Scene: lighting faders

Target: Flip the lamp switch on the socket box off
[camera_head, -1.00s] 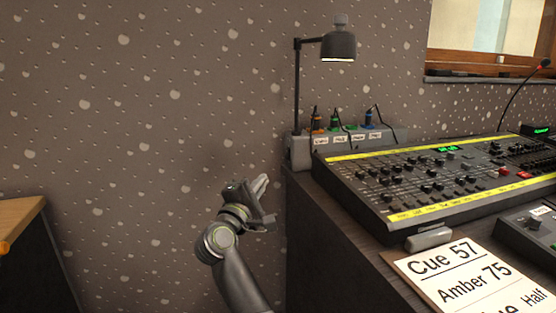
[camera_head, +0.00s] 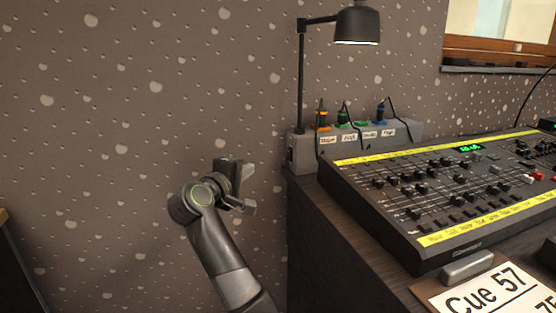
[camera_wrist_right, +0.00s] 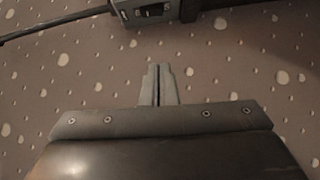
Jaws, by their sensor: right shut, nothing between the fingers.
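The grey socket box (camera_head: 400,131) stands at the back of the desk against the wall, with coloured plugs and small labels along it. In the right wrist view, the box end (camera_wrist_right: 152,12) shows at the top edge with a dark switch (camera_wrist_right: 153,10) on it; its setting is too small to tell. The black desk lamp (camera_head: 357,24) rises behind the box, its shade lit underneath. My right gripper (camera_head: 248,207) is shut and empty, left of the desk and below the box, apart from both. It also shows in the right wrist view (camera_wrist_right: 158,72). My left gripper is not in view.
The fader console (camera_head: 440,190) with yellow strips fills the desk right of the box. A cue card (camera_head: 490,296) and a grey block (camera_head: 467,267) lie in front. The desk's left side (camera_head: 310,230) is an edge beside my arm. Open room lies left, before the wall.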

